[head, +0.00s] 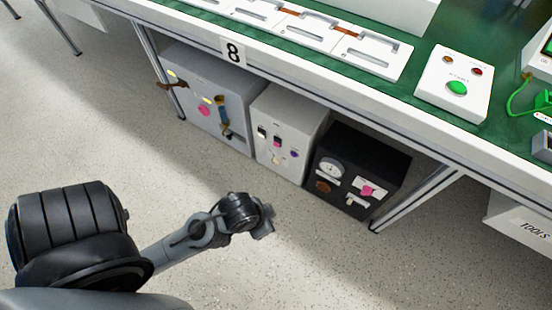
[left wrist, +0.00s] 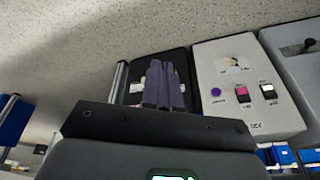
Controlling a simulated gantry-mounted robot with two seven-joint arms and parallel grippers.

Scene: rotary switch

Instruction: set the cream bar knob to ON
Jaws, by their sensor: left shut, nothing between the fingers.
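The middle light-grey box (head: 300,104) under the bench has a small white plate low on its front. A small cream-and-brown piece (head: 276,157), which looks like the cream bar knob, sits on that plate. It also shows in the left wrist view (left wrist: 234,62), where the box appears inverted. Its pointing direction and any ON label are too small to read. My left gripper (head: 266,222) is in front of the boxes and apart from them. Its fingers (left wrist: 164,84) are shut and empty, with the black box (left wrist: 180,62) behind them. My right gripper is out of view.
The black box (head: 375,150) at right carries a white dial, a pink knob and other small controls. A larger grey box (head: 200,75) stands at left. The bench edge (head: 300,88) overhangs all three. The speckled floor in front is clear.

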